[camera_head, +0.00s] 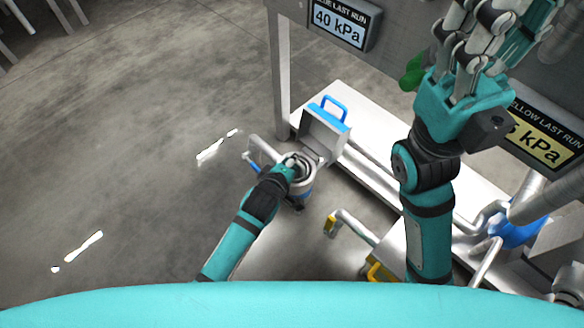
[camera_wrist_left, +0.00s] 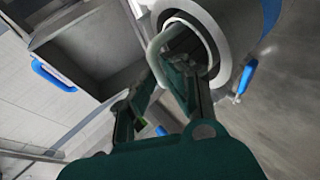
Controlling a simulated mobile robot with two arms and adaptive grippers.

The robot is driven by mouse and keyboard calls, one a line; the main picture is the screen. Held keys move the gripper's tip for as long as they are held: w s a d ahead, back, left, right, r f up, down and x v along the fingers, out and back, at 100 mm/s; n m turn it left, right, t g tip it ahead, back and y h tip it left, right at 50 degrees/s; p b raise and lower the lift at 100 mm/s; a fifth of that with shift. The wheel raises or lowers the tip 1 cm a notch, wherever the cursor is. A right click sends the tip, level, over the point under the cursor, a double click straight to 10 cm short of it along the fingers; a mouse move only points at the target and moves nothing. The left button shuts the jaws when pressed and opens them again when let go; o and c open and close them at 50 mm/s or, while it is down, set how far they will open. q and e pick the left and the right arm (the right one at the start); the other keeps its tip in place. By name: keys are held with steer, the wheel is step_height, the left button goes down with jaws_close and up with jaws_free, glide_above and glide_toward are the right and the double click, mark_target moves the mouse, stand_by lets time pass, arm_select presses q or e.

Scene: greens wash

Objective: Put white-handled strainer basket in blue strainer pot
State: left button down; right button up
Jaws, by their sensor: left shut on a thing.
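The blue strainer pot (camera_head: 303,188) is a metal cylinder with blue handles. Its square lid (camera_head: 322,135) with a blue handle stands open. My left gripper (camera_head: 294,165) is over the pot's mouth. In the left wrist view my left gripper (camera_wrist_left: 163,78) is shut on the pale handle of the white-handled strainer basket (camera_wrist_left: 155,48), at the round opening of the pot (camera_wrist_left: 228,28). The basket's body is mostly hidden by the fingers, so its depth in the pot is unclear. My right gripper (camera_head: 485,45) is raised at the upper right, fingers apart, tips partly cut off.
A pale platform (camera_head: 370,150) with pipes runs behind the pot. Yellow handles (camera_head: 330,222) of another fixture are nearer on the right. A blue-label gauge (camera_head: 340,22) and a yellow-label gauge (camera_head: 545,135) are at the back.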

arm_select(q)
steer(key=shift+f, duration=0.5)
steer(key=c, duration=1.4)
jaws_free()
